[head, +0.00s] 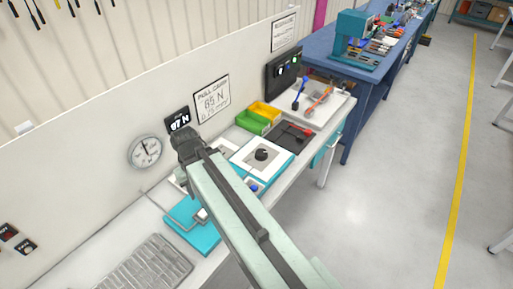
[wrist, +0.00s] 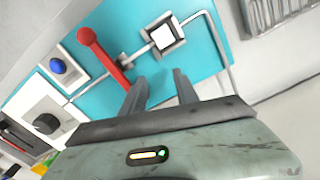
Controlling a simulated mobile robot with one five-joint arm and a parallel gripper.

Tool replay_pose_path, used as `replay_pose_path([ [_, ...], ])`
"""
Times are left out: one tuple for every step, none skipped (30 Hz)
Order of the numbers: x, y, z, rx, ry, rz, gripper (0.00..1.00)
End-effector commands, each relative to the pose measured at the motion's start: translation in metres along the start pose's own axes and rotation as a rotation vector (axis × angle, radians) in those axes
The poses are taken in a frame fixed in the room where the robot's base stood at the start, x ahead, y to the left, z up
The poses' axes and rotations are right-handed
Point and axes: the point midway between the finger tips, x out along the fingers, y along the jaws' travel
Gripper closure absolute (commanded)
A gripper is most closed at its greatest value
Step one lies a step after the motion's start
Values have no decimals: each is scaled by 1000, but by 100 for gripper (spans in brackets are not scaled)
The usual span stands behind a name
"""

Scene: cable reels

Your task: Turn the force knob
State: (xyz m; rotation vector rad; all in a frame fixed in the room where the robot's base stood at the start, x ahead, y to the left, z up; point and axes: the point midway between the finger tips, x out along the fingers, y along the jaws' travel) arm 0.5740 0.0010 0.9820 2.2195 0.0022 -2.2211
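The force knob (head: 262,155) is a round black knob on a white plate atop a teal box on the bench, right of my arm's end. In the wrist view a black knob (wrist: 47,123) on a white panel shows at lower left, clear of the fingers. My gripper (wrist: 158,82) is open and empty over a teal base (wrist: 205,50) with a red lever (wrist: 103,58) beside the fingers. A small display (head: 178,121) reads what looks like 87 N, its first digit unclear. The pull card (head: 212,98) shows 85 N.
A blue button (wrist: 57,67) sits between the lever and the knob panel. A wire frame (wrist: 215,40) loops over the teal base. Green and yellow bins (head: 258,117) stand behind the knob. The floor (head: 380,200) right of the bench is clear.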

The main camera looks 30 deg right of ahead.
Motion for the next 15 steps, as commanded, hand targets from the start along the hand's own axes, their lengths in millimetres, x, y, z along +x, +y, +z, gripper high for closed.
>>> replay_pose_path([
  [0,0,0,0,0,0,64],
  [0,0,0,0,0,0,64],
  [0,0,0,0,0,0,55],
  [0,2,-1,1,2,-1,47],
  [0,6,-3,4,7,-3,39],
  [-1,16,-7,11,20,-8,31],
  [-2,28,-11,19,34,-14,31],
  [-4,48,-17,30,54,-20,31],
  [-6,74,-25,44,87,-27,31],
  [-7,96,-30,56,115,-32,31],
  [-9,120,-36,67,145,-34,31],
  [-12,151,-41,81,186,-35,31],
  [-15,174,-44,90,216,-32,31],
  [-17,197,-45,100,245,-27,31],
  [-20,225,-46,112,281,-19,31],
])
